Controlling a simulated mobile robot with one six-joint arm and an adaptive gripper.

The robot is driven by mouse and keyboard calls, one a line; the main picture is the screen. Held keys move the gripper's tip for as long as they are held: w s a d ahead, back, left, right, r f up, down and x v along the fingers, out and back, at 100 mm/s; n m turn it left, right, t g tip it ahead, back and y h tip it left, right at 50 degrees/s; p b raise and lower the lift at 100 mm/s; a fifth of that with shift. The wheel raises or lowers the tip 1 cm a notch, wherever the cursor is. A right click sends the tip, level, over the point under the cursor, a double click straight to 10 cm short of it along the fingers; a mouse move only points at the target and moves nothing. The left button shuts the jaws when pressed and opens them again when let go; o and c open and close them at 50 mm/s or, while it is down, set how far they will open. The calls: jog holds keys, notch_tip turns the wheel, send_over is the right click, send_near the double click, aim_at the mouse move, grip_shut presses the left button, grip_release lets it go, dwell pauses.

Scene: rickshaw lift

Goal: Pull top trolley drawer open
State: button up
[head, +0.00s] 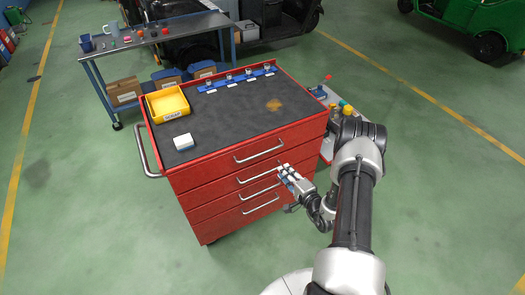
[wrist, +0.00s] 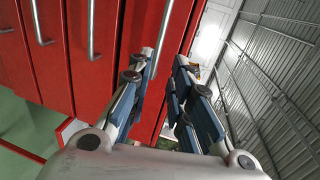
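The red trolley (head: 196,204) has several drawers, each with a metal bar handle. The top drawer (head: 215,167) looks shut, flush with the ones below. Its handle (head: 258,152) shows in the head view; the rightmost handle (wrist: 160,32) in the wrist view appears to be the same one. My gripper (head: 284,170) is in front of the drawer fronts, near the right ends of the handles. In the wrist view my gripper (wrist: 164,62) is open, with a gap between its fingers. The handle lines up with this gap; I cannot tell whether it is inside.
The black trolley top carries a yellow bin (head: 167,104), a white box (head: 183,142) and a blue rack (head: 236,80). A side shelf with bottles (head: 345,107) stands right of the trolley. A workbench (head: 155,38) is behind. The green floor in front is clear.

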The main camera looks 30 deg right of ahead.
aim_at(265, 152)
jog(key=b+x, duration=0.3)
jog(key=x, duration=1.3)
jog(key=shift+w, duration=0.3)
grip_shut()
